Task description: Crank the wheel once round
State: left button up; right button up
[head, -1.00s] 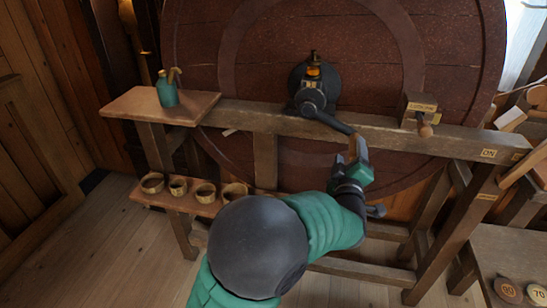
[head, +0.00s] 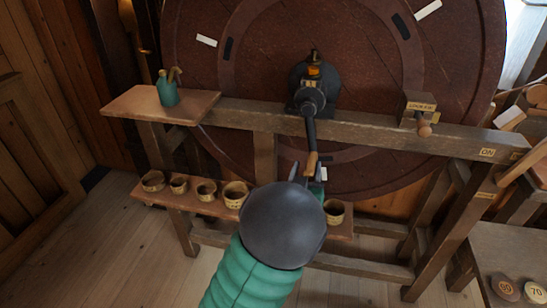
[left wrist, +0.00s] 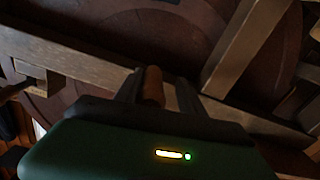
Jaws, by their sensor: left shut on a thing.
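The big dark red wheel (head: 270,60) stands upright behind a wooden frame. At its hub is a dark crank (head: 310,128) whose arm hangs down, slightly tilted, and ends in a tan wooden handle (head: 311,163). My left gripper (head: 307,172) is at the handle, partly hidden behind my own dark arm joint. In the left wrist view the handle (left wrist: 153,86) sits between the two fingers of the gripper, which is shut on it. My right gripper does not show.
A wooden shelf (head: 135,102) at the left holds a teal can (head: 167,92). Several small cups, one of them here (head: 206,191), stand on a lower ledge. A labelled wooden block with a peg (head: 420,110) is on the beam. A side table (head: 510,245) is at lower right.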

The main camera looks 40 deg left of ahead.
pick_arm(q)
jog(key=s+a+r+m+p, duration=0.2)
jog(key=s+a+m, duration=0.3)
jog(key=a+m, duration=0.3)
jog(key=shift+s+a+r+p, duration=0.15)
jog(key=shift+a+r+p, duration=0.15)
jog(key=shift+p, duration=0.35)
jog(key=shift+d+f, duration=0.1)
